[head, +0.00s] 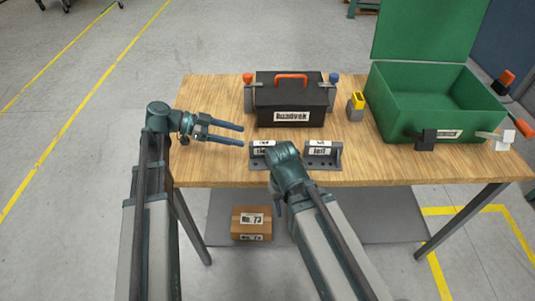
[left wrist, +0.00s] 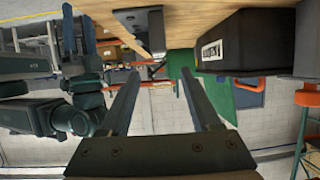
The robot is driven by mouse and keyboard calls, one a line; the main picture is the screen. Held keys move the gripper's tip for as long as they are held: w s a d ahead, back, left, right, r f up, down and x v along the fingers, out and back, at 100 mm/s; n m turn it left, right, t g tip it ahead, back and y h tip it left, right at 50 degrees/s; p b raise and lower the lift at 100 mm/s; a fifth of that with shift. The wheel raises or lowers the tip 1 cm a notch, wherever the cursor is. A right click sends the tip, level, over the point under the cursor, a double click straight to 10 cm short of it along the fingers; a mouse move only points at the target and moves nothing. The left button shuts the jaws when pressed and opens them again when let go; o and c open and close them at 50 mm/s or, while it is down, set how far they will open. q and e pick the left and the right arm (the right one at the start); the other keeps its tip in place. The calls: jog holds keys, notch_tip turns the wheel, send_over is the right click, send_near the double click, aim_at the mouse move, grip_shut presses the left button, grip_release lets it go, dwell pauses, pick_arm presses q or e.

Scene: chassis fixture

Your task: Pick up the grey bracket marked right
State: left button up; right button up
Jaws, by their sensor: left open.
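Two grey brackets stand at the table's front edge in the head view. The left-hand one (head: 256,163) has a white label partly hidden by my right arm, so its word cannot be read in full. The other bracket (head: 337,158) is marked "left". My left gripper (head: 243,135) is open and empty, with its fingers level, just left of and a little behind the partly hidden bracket. In the left wrist view a grey bracket (left wrist: 152,36) shows beyond the open fingers (left wrist: 160,80). My right gripper (head: 278,209) is mostly hidden by its own arm, near the table's front edge.
A black toolbox (head: 270,98) with an orange handle stands behind the brackets, between small holders. A yellow-topped block (head: 357,103) and an open green case (head: 398,127) are to the right. A cardboard box (head: 251,232) sits on the lower shelf. The table's left end is clear.

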aim_at(268, 143)
pick_arm(q)
jog(key=b+x, duration=0.1)
jog(key=x, duration=0.4)
jog(key=shift+d+f+b, duration=0.15)
jog(key=shift+d+b, duration=0.15)
jog(key=shift+d, duration=0.05)
jog(key=shift+b+x, duration=1.05)
jog(key=shift+x, duration=1.55)
jog(key=shift+s, duration=0.2)
grip_shut()
